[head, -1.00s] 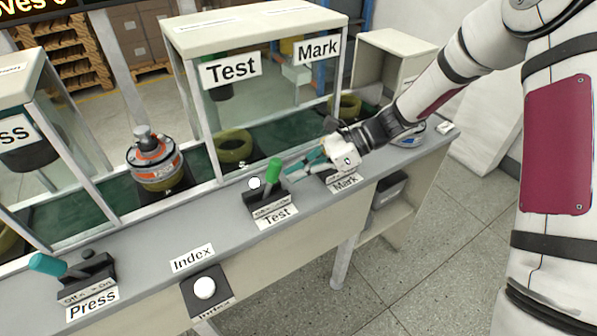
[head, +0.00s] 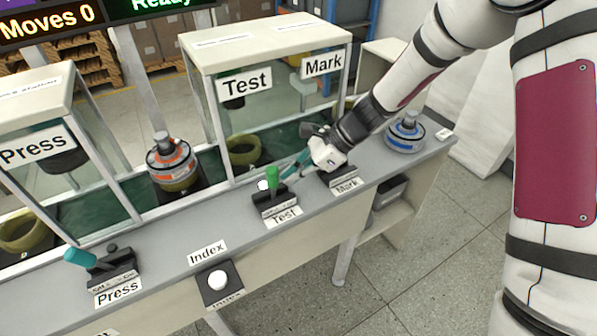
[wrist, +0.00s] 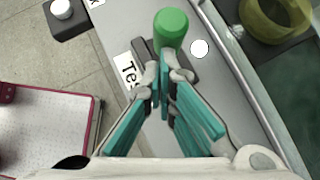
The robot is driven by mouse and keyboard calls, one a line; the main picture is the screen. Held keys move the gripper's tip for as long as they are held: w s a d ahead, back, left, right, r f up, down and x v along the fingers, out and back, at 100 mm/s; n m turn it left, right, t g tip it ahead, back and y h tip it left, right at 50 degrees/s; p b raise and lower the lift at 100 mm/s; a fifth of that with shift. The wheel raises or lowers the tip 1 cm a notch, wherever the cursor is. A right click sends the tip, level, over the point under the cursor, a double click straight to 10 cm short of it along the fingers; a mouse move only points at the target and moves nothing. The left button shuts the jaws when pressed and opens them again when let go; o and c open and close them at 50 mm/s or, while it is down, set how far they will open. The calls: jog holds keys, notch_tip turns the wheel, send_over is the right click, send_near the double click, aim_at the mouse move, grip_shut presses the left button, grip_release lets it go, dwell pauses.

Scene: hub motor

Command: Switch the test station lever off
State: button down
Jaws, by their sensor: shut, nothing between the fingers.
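The Test lever has a green handle (head: 272,178) on a dark base (head: 274,203) behind the Test label (head: 284,215). The handle stands close to upright. My gripper (head: 287,174) is shut and empty, just right of the handle, reaching in from the right. In the wrist view the shut fingertips (wrist: 165,62) meet the lower edge of the green handle (wrist: 171,28). They seem to touch it, but I cannot be sure of contact. The lever's lower part is partly hidden behind the fingers.
The Press lever (head: 80,257) with a teal handle stands at left, and a white Index button (head: 218,280) sits at the front edge. The Mark label (head: 346,187) lies below my gripper. Glass Test and Mark housings (head: 265,45) rise behind.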

jog(key=shift+s+a+r+t+h+p, duration=0.3)
jog(key=shift+s+a+h+p, duration=0.1)
jog(key=shift+a+h+p, duration=0.15)
jog(key=shift+s+a+r+t+h+p, duration=0.2)
jog(key=shift+s+a+t+h+p, duration=0.2)
jog(key=shift+h+p, duration=0.25)
jog(key=shift+s+a, duration=0.1)
jog(key=shift+a, duration=0.3)
jog(key=shift+p, duration=0.3)
jog(key=d+f+p+v, duration=0.1)
jog(key=v, duration=1.1)
jog(key=shift+d+r, duration=0.3)
jog(key=shift+d, duration=0.3)
